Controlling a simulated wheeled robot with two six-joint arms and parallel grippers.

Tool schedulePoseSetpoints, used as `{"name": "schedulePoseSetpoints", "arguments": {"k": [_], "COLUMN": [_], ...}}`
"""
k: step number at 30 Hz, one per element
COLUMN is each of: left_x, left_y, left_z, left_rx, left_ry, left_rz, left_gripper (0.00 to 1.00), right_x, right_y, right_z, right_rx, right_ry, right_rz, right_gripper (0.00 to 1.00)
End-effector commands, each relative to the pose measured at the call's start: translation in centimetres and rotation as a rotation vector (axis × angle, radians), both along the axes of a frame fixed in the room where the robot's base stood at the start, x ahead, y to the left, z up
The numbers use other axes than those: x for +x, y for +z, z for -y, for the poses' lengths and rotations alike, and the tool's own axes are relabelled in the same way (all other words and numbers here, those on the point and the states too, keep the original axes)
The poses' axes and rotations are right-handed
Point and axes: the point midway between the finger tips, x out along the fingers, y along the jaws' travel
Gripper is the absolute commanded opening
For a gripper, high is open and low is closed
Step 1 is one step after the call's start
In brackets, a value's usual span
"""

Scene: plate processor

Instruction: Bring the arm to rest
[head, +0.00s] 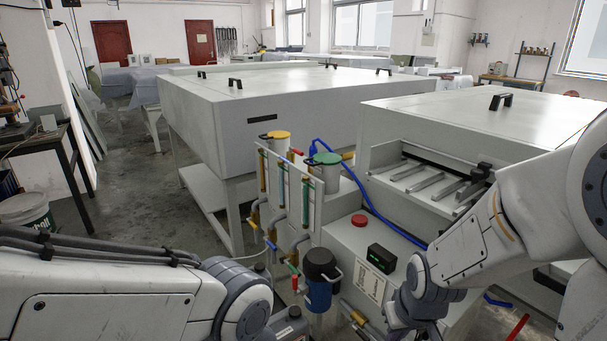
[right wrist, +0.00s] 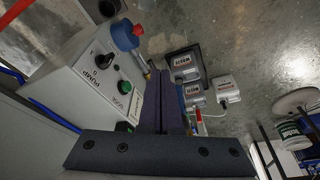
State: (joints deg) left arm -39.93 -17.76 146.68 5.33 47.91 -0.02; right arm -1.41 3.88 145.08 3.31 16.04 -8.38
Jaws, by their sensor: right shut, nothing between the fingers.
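My right arm (head: 480,240) reaches in from the right in the head view, its wrist bent down in front of the grey control box (head: 352,240). In the right wrist view my right gripper (right wrist: 167,78) is shut, its two dark fingers together with nothing between them. The control box (right wrist: 95,80) with its pump knob and green button is beside the fingers; I cannot tell the exact gap. My left arm (head: 130,295) lies low across the left of the head view. Its fingers are not visible.
A pump panel with valves and a blue canister (head: 320,280) stands between my arms. A blue hose (head: 365,195) runs to the plate processor (head: 480,115). A white bucket (head: 28,212) is at the left. Open floor (head: 145,190) lies beyond my left arm.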

Motion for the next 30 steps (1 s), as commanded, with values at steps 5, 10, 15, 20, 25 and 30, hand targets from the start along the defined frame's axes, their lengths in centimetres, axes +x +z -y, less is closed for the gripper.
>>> {"name": "schedulePoseSetpoints", "arguments": {"k": [5, 10, 15, 20, 25, 30], "left_x": [0.0, 0.0, 0.0, 0.0, 0.0, 0.0], "left_y": [0.0, 0.0, 0.0, 0.0, 0.0, 0.0], "left_z": [0.0, 0.0, 0.0, 0.0, 0.0, 0.0], "left_rx": [0.0, 0.0, 0.0, 0.0, 0.0, 0.0], "left_ry": [0.0, 0.0, 0.0, 0.0, 0.0, 0.0], "left_rz": [0.0, 0.0, 0.0, 0.0, 0.0, 0.0], "left_gripper": [0.5, 0.5, 0.5, 0.5, 0.5, 0.5], "right_x": [-2.4, -3.7, -5.6, -7.9, -11.0, -14.5], "right_y": [1.2, 2.2, 3.2, 4.2, 5.3, 6.5], "right_z": [0.5, -2.7, -5.6, -8.1, -10.5, -12.3], "right_rx": [0.007, 0.011, 0.013, 0.013, 0.009, 0.001], "right_ry": [-0.097, 0.011, 0.119, 0.228, 0.356, 0.491], "right_rz": [-0.037, -0.066, -0.096, -0.129, -0.168, -0.211], "right_gripper": [0.0, 0.0, 0.0, 0.0, 0.0, 0.0]}}
